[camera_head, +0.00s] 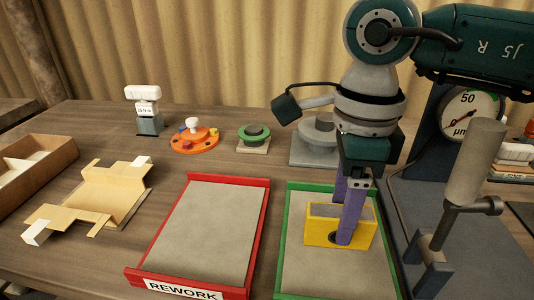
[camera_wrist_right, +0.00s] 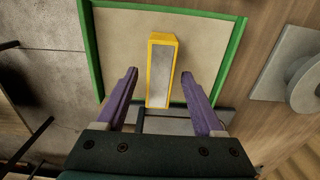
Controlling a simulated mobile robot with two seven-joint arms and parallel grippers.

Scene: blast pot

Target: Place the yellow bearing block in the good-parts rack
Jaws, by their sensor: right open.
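The yellow bearing block (camera_head: 322,232) has a grey top and a dark round hole in its front face. It rests inside the green-edged tray (camera_head: 286,262), on its grey floor. In the right wrist view, the block (camera_wrist_right: 153,76) lies between the two purple fingers, with a gap on each side. My right gripper (camera_head: 347,222) is open and around the block from above. One finger stands in front of the block and hides part of its face. The green tray's rim also shows in the right wrist view (camera_wrist_right: 90,50). My left gripper is out of view.
A red tray (camera_head: 256,235) marked REWORK lies empty to the left. A dial gauge stand (camera_head: 468,110) with a grey cylinder (camera_head: 474,160) stands close on the right. Behind are a green round part (camera_head: 254,133), an orange disc (camera_head: 195,140) and a grey round part (camera_head: 316,135).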

